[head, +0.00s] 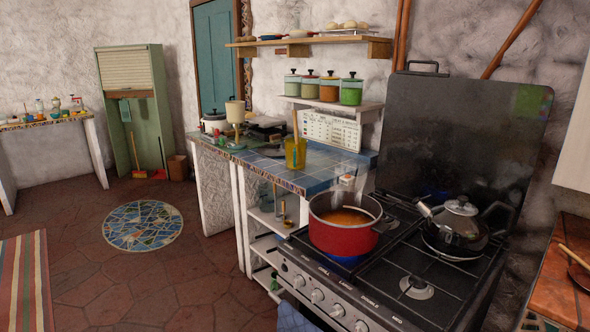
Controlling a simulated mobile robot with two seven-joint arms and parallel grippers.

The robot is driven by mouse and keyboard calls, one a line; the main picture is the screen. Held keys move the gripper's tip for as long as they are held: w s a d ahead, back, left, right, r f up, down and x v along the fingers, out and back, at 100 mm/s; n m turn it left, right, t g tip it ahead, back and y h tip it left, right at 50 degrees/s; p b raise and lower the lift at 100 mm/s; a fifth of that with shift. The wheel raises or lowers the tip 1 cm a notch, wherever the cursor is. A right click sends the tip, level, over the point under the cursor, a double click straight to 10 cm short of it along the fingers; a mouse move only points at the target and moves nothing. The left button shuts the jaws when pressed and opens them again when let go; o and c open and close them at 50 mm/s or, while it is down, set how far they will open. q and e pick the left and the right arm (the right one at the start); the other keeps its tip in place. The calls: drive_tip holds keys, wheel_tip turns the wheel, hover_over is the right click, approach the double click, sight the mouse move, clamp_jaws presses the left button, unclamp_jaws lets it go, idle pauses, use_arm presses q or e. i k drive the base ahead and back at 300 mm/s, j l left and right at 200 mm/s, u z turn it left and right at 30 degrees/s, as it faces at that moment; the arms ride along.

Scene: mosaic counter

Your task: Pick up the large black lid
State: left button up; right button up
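A large black upright panel (460,135), like a stove cover with a handle on its top edge, stands behind the burners against the wall. A smaller dark lid with a shiny knob (461,206) sits on a dark pan (455,232) on the stove's right back burner. I cannot tell which of the two the task means. Neither of my grippers is in view.
The stove (400,285) has a free burner at the front right. A blue-tiled counter (290,170) with a yellow cup (296,153) adjoins it on the left. An orange-tiled counter (560,260) lies at the right edge. The floor at left is mostly open, with a round mosaic (143,225).

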sight(277, 149)
drive_tip(key=i+j+u, duration=0.6)
drive_tip(key=i, duration=0.35)
drive_tip(key=i+j+u, duration=0.3)
drive_tip(key=i, duration=0.2)
drive_tip(key=i+u, duration=0.3)
drive_tip(key=i, duration=0.2)
drive_tip(key=i+l+z, duration=0.1)
drive_tip(key=i+z, duration=0.7)
drive_tip(key=i+j+z, duration=0.15)
drive_tip(key=i+z, duration=0.25)
drive_tip(key=k, duration=0.05)
